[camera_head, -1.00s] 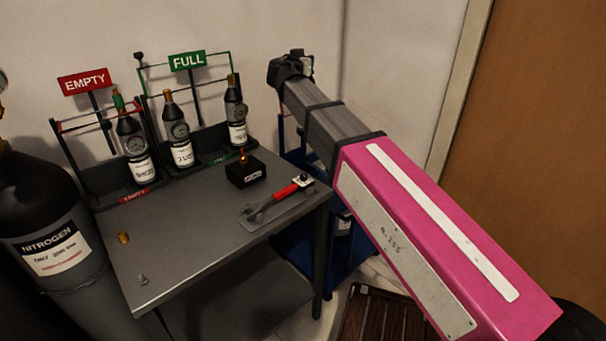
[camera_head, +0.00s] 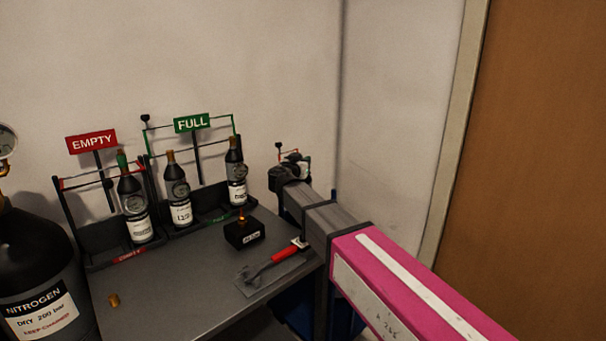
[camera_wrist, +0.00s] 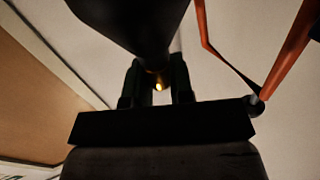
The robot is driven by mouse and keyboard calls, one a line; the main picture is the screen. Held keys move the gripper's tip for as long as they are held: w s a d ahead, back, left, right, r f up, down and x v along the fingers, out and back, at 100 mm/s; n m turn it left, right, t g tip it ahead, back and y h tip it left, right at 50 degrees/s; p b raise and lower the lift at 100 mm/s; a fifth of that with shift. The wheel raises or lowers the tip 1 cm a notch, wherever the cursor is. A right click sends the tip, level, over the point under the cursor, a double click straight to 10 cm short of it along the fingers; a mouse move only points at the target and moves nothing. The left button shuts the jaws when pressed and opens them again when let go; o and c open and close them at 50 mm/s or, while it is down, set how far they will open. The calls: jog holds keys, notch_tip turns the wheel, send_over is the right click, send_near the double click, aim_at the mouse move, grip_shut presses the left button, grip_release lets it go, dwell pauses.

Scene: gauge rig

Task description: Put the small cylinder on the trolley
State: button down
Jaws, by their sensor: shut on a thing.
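My gripper (camera_head: 296,167) is at the far end of my arm, beyond the table's right edge. In the wrist view its two dark fingers (camera_wrist: 158,88) are shut on the small cylinder (camera_wrist: 130,22), a dark body looming at the top of the picture. A brass-coloured fitting shows between the fingers. In the head view my arm and gripper hide most of the held cylinder. The blue trolley (camera_head: 296,308) stands low behind and right of the table, largely hidden by the table and my arm. I cannot tell whether the cylinder touches it.
An orange-red bar frame (camera_wrist: 285,58) is close beside the gripper. Three small cylinders stand in the EMPTY and FULL racks on the table (camera_head: 190,285). A black block (camera_head: 244,234) and a red-handled wrench (camera_head: 275,262) lie nearby. A large nitrogen cylinder (camera_head: 38,265) stands left.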

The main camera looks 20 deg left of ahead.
jog(key=shift+f, duration=2.2)
jog(key=c, duration=1)
grip_release()
jog(key=shift+s, duration=0.3)
jog(key=s+a, duration=0.1)
jog(key=s, duration=1)
jog(key=shift+s, duration=0.25)
